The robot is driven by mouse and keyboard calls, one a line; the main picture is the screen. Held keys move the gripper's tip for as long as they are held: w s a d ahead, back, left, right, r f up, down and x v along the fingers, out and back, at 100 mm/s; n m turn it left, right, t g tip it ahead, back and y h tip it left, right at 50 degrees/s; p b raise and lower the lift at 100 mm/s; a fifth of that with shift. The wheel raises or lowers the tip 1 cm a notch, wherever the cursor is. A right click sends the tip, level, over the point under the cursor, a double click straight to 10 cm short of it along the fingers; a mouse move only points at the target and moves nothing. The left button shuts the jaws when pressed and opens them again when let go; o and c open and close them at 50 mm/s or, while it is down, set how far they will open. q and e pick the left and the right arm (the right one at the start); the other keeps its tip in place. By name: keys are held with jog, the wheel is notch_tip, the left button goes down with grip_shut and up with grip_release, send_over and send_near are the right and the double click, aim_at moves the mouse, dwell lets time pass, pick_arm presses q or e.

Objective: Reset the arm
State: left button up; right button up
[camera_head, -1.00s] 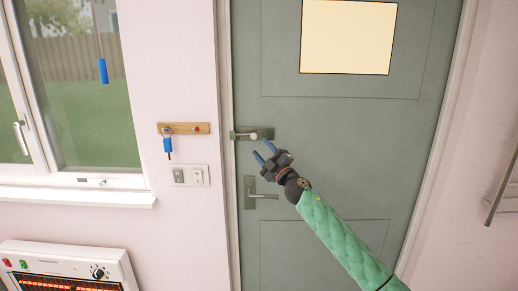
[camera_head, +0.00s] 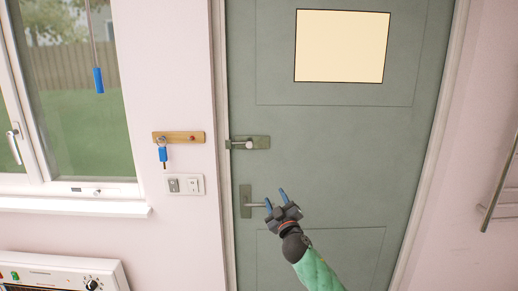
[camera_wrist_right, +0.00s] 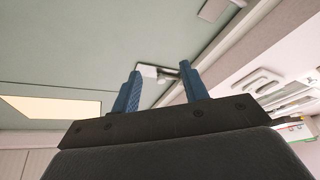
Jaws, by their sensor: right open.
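My right gripper (camera_head: 275,199) is in front of the green door (camera_head: 330,170), near the lever handle (camera_head: 257,205). Its two blue fingers are apart with nothing between them. In the right wrist view the open fingers (camera_wrist_right: 160,88) point up toward the door, and a metal door fitting (camera_wrist_right: 155,72) shows between and beyond them. I cannot tell whether a finger touches the lever. The upper latch (camera_head: 248,143) is on the door above the gripper. My left gripper is not in view.
A wooden key rack (camera_head: 178,137) with a blue-tagged key (camera_head: 163,154) hangs on the wall left of the door, above a switch plate (camera_head: 184,184). A window (camera_head: 75,100) and a heater (camera_head: 60,275) are at left. A metal rail (camera_head: 497,190) is at right.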

jog(key=s+d+f+m+g+h, duration=0.35)
jog(key=s+d+f, duration=0.25)
jog(key=s+f, duration=0.65)
jog(key=s+d+f+m+g+h, duration=0.3)
jog(key=s+d+f+m+g, duration=0.2)
jog(key=s+f, duration=0.75)
jog(key=s+d+f+g, duration=0.2)
jog(key=s+g, duration=0.1)
jog(key=s, duration=0.7)
jog(key=s+d+f+g, duration=0.1)
jog(key=s+f+g, duration=0.15)
jog(key=s, duration=0.65)
jog(key=s+d+f+g, duration=0.2)
jog(key=s+g, duration=0.1)
jog(key=s, duration=0.7)
notch_tip(320, 180, down, 23)
jog(key=w+a+y, duration=0.1)
jog(key=a, duration=0.1)
jog(key=s+f, duration=0.3)
jog(key=f, duration=0.8)
jog(key=s+f+g, duration=0.1)
jog(key=s+f, duration=0.3)
jog(key=f, duration=0.8)
jog(key=shift+s+a+g, duration=0.2)
jog(key=shift+a+g, duration=0.1)
jog(key=shift+a, duration=0.05)
jog(key=shift+s, duration=0.1)
jog(key=shift+r, duration=0.1)
